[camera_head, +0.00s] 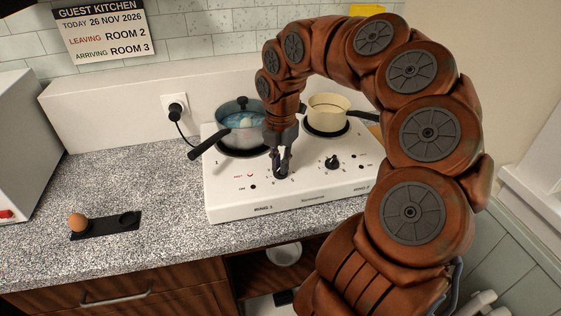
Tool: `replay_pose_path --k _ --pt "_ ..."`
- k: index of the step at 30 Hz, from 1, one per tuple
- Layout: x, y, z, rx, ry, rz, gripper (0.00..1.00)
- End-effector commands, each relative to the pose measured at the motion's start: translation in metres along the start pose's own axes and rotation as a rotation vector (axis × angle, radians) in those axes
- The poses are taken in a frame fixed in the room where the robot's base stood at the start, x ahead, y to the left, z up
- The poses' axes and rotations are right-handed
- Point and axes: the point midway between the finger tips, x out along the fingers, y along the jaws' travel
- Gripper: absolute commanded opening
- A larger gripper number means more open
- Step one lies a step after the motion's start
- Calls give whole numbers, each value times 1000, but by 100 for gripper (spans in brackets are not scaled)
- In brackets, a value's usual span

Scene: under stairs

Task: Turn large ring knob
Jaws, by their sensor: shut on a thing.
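A white two-ring hob (300,201) stands on the speckled counter. My gripper (281,172) points down at the left knob on the hob's front panel and is shut on it. A second black knob (332,162) sits uncovered on the right of the panel. A covered pot (240,126) with blue contents stands on the left ring, which looks the larger. A cream pan (328,112) stands on the right ring. Small markings surround the left knob, but I cannot read its setting.
The pot's black handle (207,143) sticks out to the front left. An egg (77,222) sits on a dark holder (105,226) at the left. A plug (175,109) is in the wall socket. The counter between holder and hob is clear.

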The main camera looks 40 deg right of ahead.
Motion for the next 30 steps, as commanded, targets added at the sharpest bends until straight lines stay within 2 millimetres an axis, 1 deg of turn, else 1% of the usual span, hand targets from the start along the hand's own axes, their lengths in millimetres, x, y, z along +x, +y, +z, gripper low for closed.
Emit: replay_pose_path --k 7,8,12,15,25,28,30 --pt "0 0 0 -1 0 0 0" --pt "0 0 0 -1 0 0 13" --pt "0 0 0 0 0 0 28" --pt "0 0 0 0 0 0 36" --pt "-2 0 0 0 -1 1 36" --pt "-9 0 0 0 -1 1 36" --pt "-17 1 0 0 -1 1 36"
